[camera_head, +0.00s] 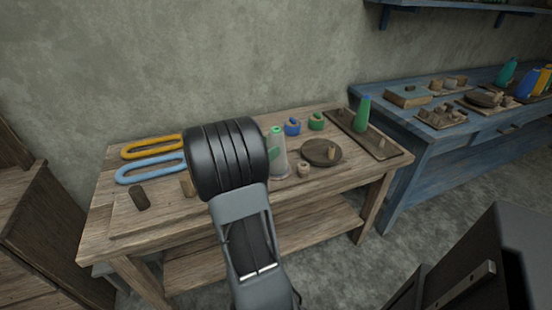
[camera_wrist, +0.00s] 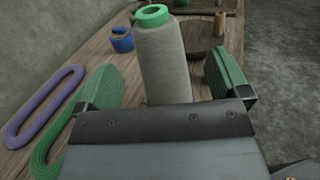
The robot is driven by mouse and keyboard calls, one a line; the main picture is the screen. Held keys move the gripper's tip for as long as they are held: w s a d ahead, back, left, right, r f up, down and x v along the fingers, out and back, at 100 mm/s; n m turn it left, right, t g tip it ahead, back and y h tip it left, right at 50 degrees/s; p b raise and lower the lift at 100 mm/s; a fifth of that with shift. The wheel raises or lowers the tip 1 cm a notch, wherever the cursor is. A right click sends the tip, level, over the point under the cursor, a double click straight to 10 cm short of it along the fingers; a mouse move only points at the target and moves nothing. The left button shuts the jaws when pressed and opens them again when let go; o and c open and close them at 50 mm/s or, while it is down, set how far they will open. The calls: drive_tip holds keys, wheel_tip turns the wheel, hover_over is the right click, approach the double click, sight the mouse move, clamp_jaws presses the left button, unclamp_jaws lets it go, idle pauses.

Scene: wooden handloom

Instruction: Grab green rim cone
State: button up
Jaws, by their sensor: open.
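The green rim cone is a pale grey, tapered cone with a green ring on top (camera_wrist: 165,62). It stands upright on the wooden table and also shows in the head view (camera_head: 279,143), partly hidden by my arm. My gripper (camera_wrist: 163,84) is open, with one green-padded finger on each side of the cone in the wrist view. Gaps show between the pads and the cone, so I see no grip on it. The cone's lower part is hidden behind the gripper body. In the head view my arm covers most of the gripper.
Behind the cone are a blue spool (camera_head: 292,127), a green spool (camera_head: 316,122) and a dark round plate (camera_head: 321,153). Yellow (camera_head: 151,146) and blue (camera_head: 151,168) loops lie left. A blue bench (camera_head: 440,160) stands beyond.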

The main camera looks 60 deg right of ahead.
sight(270, 143)
drive_tip(key=shift+f+b+x, duration=0.15)
drive_tip(key=shift+b+x, duration=0.05)
drive_tip(key=shift+x, duration=1.3)
drive_tip(key=shift+f+b+x, duration=0.15)
drive_tip(key=shift+b+x, duration=0.05)
drive_tip(key=shift+x, duration=1.25)
drive_tip(key=shift+w, duration=0.1)
drive_tip(key=shift+c, duration=0.2)
drive_tip(key=c, duration=1.4)
drive_tip(key=shift+c, duration=0.3)
drive_tip(key=shift+r, duration=0.1)
